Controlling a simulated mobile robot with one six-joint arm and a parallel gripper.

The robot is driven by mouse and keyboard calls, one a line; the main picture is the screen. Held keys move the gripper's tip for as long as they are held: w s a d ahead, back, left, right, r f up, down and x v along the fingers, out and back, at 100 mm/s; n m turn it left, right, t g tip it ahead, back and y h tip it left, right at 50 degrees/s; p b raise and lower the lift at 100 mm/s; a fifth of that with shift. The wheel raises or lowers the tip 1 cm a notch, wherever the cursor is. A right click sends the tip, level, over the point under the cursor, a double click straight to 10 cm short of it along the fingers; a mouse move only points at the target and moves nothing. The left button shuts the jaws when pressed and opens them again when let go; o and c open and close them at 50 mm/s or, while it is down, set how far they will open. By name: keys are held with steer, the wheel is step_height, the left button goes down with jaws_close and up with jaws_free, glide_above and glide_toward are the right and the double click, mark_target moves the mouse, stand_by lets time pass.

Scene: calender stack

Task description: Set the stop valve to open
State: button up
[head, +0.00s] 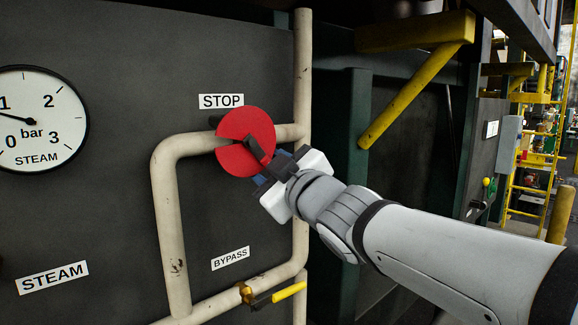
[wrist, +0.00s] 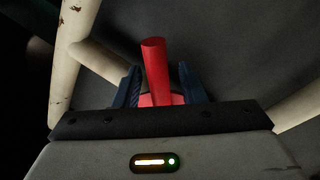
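In the wrist view, a red bar (wrist: 154,65) stands between the two dark blue fingers of my gripper (wrist: 159,88), with a visible gap on each side. The fingers are open around it. A paler red part shows at its base. The valve body is mostly hidden, and I cannot tell its setting.
Below is the bypass valve with a yellow lever (head: 289,292), near the BYPASS label (head: 230,259). A steam gauge (head: 38,119) is at the left. A vertical cream pipe (head: 303,60) runs close beside my gripper. A yellow bracket (head: 415,75) juts out at upper right.

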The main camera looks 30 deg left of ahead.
steer(key=v, duration=0.7)
steer(key=shift+s+d, duration=0.15)
steer(key=shift+d, duration=0.2)
steer(key=shift+f, duration=0.1)
